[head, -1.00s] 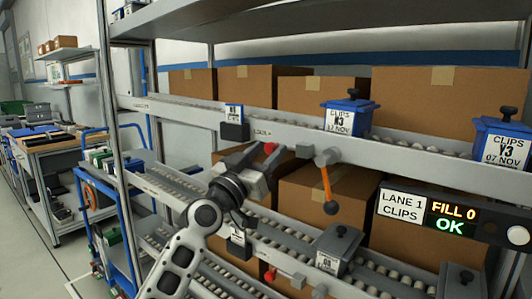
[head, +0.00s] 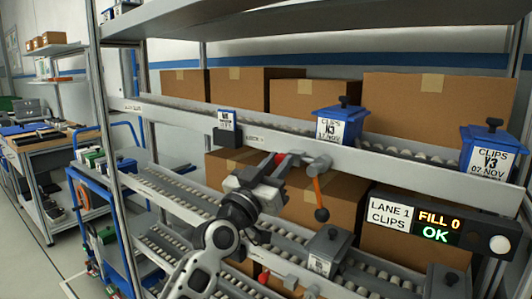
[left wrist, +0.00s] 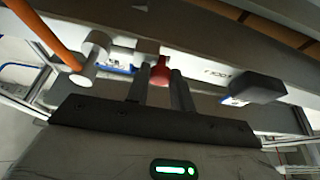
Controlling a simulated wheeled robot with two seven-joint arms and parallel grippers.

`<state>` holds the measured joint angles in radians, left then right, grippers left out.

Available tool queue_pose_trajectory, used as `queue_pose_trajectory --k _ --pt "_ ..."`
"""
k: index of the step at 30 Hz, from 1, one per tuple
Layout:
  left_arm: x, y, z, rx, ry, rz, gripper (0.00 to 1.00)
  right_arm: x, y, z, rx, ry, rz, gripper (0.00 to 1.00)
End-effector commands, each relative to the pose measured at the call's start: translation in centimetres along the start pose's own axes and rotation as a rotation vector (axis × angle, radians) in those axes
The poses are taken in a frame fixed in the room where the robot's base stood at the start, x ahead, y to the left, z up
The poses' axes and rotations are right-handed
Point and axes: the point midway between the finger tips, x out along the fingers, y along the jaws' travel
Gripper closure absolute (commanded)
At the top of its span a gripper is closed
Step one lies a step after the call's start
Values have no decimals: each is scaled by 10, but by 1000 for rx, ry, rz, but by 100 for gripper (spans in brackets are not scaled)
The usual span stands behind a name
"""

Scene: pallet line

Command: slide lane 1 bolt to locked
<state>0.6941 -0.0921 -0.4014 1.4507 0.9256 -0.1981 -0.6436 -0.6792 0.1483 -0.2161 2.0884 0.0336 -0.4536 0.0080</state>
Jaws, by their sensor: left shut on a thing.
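The lane 1 bolt has a red knob (head: 281,158) under the upper lane's front rail (head: 350,150). In the left wrist view the red knob (left wrist: 160,72) sits between the two dark fingers of my left gripper (left wrist: 158,84). My left gripper (head: 284,168) is shut on the knob, hiding much of it and the bolt in the head view. To the right of the knob hangs a grey pivot with an orange lever (head: 317,188) ending in a black ball. Printed lettering on the rail is too small to read surely. My right gripper is not in view.
A sign (head: 420,218) reads LANE 1 CLIPS, FILL 0, OK. Blue clip bins (head: 340,122) stand on the upper lane, with cardboard boxes (head: 435,105) behind. A grey bin (head: 328,250) stands on the lower lane. A dark block (head: 227,136) is on the rail at left.

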Motion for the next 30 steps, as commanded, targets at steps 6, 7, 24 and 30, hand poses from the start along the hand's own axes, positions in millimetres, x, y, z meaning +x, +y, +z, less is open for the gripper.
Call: queue_pose_trajectory --k 6,7,24,30 --pt "0 5 2 -3 -3 10 100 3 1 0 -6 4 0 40" --pt "0 6 2 -3 -3 10 100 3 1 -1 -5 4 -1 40" --pt "-20 3 3 -3 -1 6 56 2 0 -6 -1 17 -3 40" --pt "-68 2 4 -1 -2 5 56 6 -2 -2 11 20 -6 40"
